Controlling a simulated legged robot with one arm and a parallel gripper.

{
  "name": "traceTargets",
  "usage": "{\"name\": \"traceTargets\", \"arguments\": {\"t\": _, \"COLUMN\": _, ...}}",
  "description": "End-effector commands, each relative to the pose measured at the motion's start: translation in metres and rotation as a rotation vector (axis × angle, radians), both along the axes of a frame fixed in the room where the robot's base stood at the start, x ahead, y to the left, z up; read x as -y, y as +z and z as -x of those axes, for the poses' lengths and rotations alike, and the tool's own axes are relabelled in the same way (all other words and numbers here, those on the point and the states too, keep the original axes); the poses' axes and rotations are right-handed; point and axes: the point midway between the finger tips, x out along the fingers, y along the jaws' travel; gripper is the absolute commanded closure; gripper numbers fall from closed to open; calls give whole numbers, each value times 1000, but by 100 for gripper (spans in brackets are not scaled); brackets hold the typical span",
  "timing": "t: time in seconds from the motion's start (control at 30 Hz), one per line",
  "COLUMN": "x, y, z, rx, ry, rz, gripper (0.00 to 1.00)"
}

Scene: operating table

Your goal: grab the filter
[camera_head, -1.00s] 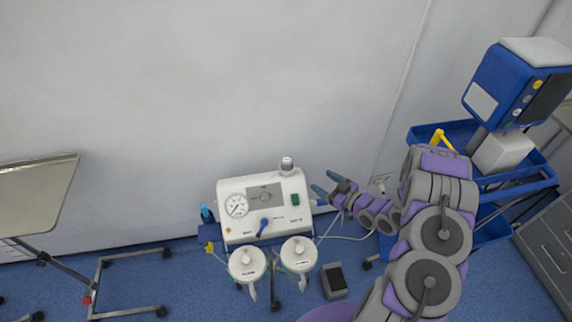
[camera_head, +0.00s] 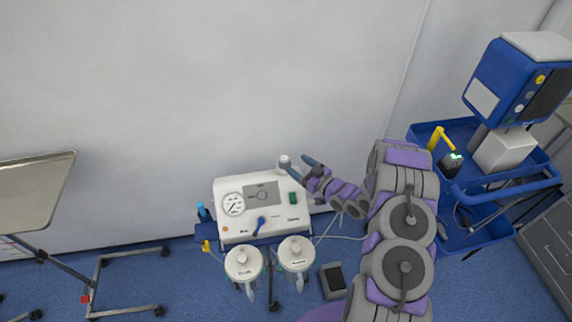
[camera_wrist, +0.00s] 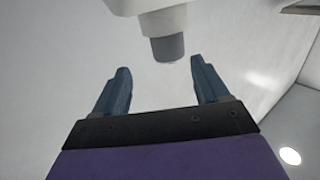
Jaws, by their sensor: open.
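The filter is a small white and grey cylinder (camera_head: 285,161) standing on top of the white suction machine (camera_head: 232,190). In the wrist view the filter's grey end (camera_wrist: 168,47) appears just past my fingertips, roughly in line with the gap between them. My gripper (camera_head: 300,166) is just right of the filter in the head view, with one finger close to it. In the wrist view my gripper (camera_wrist: 160,68) has its two blue-grey fingers spread, with nothing between them. I cannot tell whether a finger touches the filter.
Two white-lidded jars (camera_head: 243,262) hang at the machine's front. A foot pedal (camera_head: 332,280) lies on the floor. A blue trolley (camera_head: 455,190) with a monitor (camera_head: 515,80) stands at right. A metal tray table (camera_head: 35,195) is at left. The wall is close behind the machine.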

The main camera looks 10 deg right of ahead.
Motion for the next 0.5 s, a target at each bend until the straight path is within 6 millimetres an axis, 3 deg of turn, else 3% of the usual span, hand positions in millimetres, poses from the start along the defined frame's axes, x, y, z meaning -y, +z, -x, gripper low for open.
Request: {"name": "traceTargets", "arguments": {"t": 0.5, "x": -33, "y": -6, "z": -35, "rx": 0, "ry": 3, "rz": 2, "gripper": 26}}
